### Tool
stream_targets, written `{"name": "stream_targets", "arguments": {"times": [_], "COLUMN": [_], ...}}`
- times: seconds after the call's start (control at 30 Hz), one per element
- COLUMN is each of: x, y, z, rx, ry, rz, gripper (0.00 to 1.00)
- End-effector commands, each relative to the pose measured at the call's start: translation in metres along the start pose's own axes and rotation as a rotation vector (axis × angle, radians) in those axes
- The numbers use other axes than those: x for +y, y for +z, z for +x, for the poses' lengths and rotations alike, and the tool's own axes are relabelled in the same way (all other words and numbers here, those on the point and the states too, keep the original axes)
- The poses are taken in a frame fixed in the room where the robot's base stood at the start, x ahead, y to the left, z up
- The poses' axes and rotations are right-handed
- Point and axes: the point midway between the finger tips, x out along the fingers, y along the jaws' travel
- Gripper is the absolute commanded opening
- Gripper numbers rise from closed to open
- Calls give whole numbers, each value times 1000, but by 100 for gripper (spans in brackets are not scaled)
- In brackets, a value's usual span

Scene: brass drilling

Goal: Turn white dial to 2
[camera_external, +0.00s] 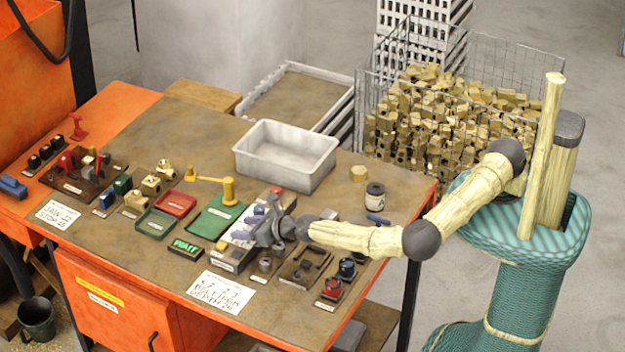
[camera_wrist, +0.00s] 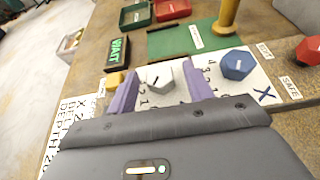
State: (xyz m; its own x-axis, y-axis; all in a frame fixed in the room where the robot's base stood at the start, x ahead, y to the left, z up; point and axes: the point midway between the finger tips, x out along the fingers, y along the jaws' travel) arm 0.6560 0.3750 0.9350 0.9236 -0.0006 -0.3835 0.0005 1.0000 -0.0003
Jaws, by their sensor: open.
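The white dial (camera_wrist: 158,77) sits on a white panel (camera_wrist: 262,84) with printed digits, in the wrist view. It is faceted with a short dark mark on top. My gripper (camera_wrist: 158,88) is open, with one purple finger to the left of the dial and one to the right. I cannot tell whether the fingers touch it. Some digits show near the dial, but the number it points at is not clear. A blue dial (camera_wrist: 237,63) sits on the same panel to the right, outside the fingers. In the external view my gripper (camera_external: 262,228) is low over the panel and hides the white dial.
A lit WAIT sign (camera_external: 186,248) and a green mat (camera_external: 216,217) lie left of the panel. A red knob (camera_wrist: 308,50) is near the SAFE label. A grey bin (camera_external: 286,156) stands behind. Small fixtures (camera_external: 303,264) crowd the right. A paper note (camera_external: 215,293) lies in front.

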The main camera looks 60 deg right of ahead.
Motion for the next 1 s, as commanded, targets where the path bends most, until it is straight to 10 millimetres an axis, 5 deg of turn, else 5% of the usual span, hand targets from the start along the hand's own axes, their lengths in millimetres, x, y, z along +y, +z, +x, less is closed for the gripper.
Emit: {"name": "stream_targets", "arguments": {"times": [0.03,0.27,1.0], "x": [0,0,3], "y": [0,0,4], "z": [0,0,-1], "rx": [0,0,1], "ry": [0,0,-111], "rz": [0,0,54], "gripper": [51,6,6]}}
